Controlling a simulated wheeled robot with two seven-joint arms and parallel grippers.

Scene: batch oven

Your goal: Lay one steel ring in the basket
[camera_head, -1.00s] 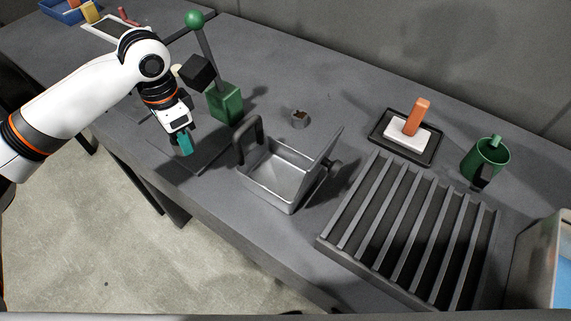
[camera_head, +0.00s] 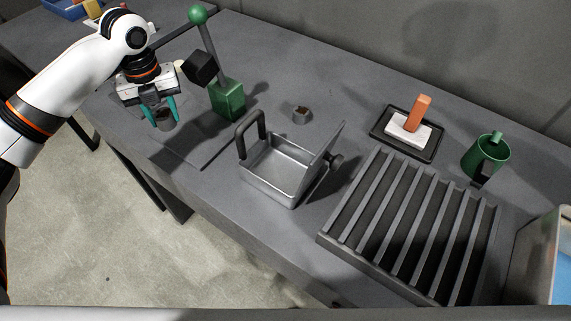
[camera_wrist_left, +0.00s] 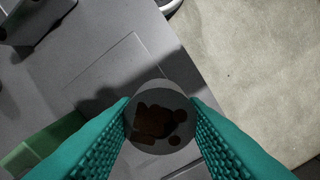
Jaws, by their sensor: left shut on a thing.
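A round grey steel piece with rust-brown patches, seemingly a steel ring (camera_head: 164,120), is between the teal fingers of my left gripper (camera_head: 160,112). In the left wrist view the fingers press on both sides of this ring (camera_wrist_left: 160,118); I cannot see a hole through it. My right gripper is not in view.
A green post base (camera_head: 228,102) with a ball-topped lever (camera_head: 197,14) and a black block stands between gripper and basket. A slatted rack (camera_head: 410,225), black tray (camera_head: 427,151) and green mug (camera_head: 486,157) are at the right. The bench before the post is clear.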

